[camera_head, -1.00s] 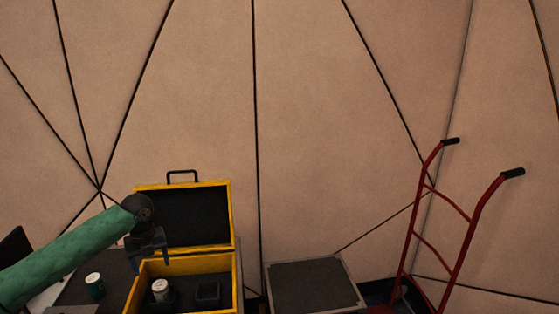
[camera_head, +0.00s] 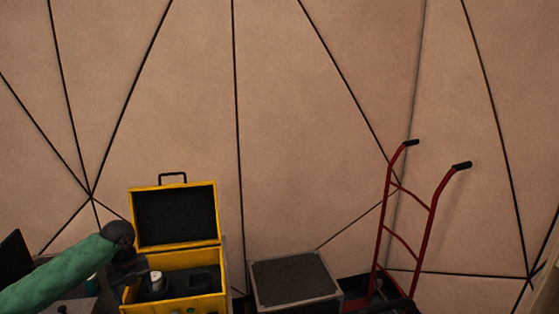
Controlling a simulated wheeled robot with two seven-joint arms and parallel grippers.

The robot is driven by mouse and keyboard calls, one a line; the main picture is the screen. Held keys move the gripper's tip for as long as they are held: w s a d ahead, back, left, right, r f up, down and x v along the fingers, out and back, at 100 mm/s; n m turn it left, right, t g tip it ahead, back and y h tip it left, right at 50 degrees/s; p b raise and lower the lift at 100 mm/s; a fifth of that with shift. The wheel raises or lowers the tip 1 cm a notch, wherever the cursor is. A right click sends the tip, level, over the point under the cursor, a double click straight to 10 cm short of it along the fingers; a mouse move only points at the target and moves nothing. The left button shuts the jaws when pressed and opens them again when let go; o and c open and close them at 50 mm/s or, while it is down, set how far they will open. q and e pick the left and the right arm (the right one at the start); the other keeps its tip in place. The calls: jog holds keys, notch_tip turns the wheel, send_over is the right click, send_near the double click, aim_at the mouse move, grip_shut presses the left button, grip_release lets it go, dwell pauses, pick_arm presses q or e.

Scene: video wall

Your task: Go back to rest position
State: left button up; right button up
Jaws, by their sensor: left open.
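My left arm comes in from the lower left in a green sleeve. My left gripper (camera_head: 140,276) is open and dark, at the left side of the open yellow case (camera_head: 206,258). A white-topped can (camera_head: 157,281) stands in the case's dark foam, just right of the gripper and apart from it as far as I can tell. A second can (camera_head: 92,283) is mostly hidden behind my left arm. My right gripper is not in view.
The case lid (camera_head: 175,215) stands open at the back. A grey-topped box (camera_head: 293,278) stands right of the case, and a red hand truck (camera_head: 404,236) further right. A panelled beige wall (camera_head: 300,120) closes off the back. A dark screen edge (camera_head: 14,257) shows at far left.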

pick_arm(q)
jog(key=s+d+f+n+t+h, duration=0.1)
jog(key=s+d+f+n, duration=0.4)
jog(key=s+d+f, duration=0.45)
jog(key=s+d+f+n+t+h, duration=0.1)
jog(key=s+d+f+n, duration=0.5)
jog(key=d, duration=0.6)
jog(key=s+n+t+y, duration=0.2)
jog(key=s+n, duration=1.3)
jog(key=s, duration=0.7)
jog(key=s+d+f+g, duration=0.1)
jog(key=f, duration=1.6)
jog(key=s+d+f+g, duration=0.1)
jog(key=s+d+f, duration=0.1)
jog(key=f, duration=1.5)
jog(key=shift+s+d+g+h, duration=0.25)
jog(key=shift+g+h, duration=0.05)
jog(key=shift+h, duration=0.1)
jog(key=shift+w, duration=0.1)
